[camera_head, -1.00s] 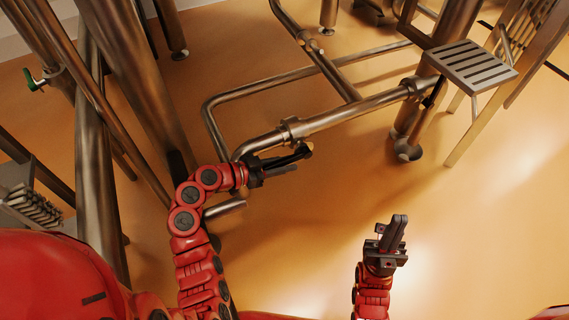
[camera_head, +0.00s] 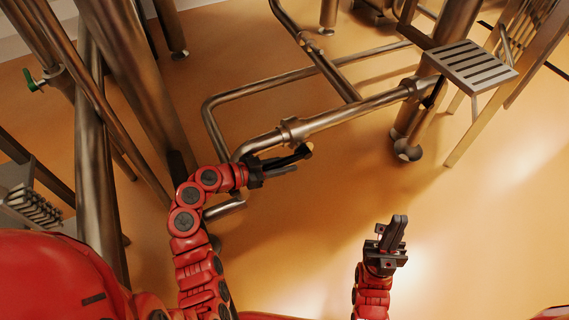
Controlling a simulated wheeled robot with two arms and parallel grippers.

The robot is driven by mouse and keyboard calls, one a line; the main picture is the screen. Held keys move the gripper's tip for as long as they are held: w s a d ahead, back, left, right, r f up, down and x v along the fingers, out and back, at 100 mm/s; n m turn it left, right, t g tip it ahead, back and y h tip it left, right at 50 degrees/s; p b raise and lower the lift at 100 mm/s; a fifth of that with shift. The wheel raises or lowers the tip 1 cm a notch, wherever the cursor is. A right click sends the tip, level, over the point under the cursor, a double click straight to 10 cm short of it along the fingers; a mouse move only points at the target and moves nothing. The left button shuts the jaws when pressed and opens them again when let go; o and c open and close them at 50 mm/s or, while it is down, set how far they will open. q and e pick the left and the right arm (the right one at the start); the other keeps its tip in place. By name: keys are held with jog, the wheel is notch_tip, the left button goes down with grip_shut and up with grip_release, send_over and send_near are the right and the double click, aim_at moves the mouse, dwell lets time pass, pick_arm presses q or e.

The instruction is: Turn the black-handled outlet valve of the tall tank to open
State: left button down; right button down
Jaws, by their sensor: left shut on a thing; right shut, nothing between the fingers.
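A steel outlet pipe (camera_head: 345,115) runs at a slant above the floor, with a valve body (camera_head: 293,130) on it. The black valve handle (camera_head: 303,150) shows just below this valve body, partly hidden by the gripper. My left gripper (camera_head: 286,162) reaches in from the left and is shut on the black handle. My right gripper (camera_head: 396,232) is shut and empty, held over bare floor at the lower middle, well apart from the pipe.
Another black lever (camera_head: 436,92) hangs by the right end of the pipe. A slatted metal step (camera_head: 470,65) stands at upper right. A green handle (camera_head: 30,80) is at far left. Thick steel legs (camera_head: 100,170) stand left of my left arm. The floor (camera_head: 490,240) at right is clear.

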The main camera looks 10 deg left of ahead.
pick_arm(q)
jog(key=shift+s+f, duration=0.15)
jog(key=shift+f, duration=0.3)
jog(key=c, duration=0.9)
grip_release()
jog(key=shift+o, duration=1)
jog(key=shift+r, duration=0.2)
jog(key=shift+r, duration=0.1)
jog(key=p+v, duration=0.3)
jog(key=v, duration=1.4)
jog(key=shift+a, duration=0.15)
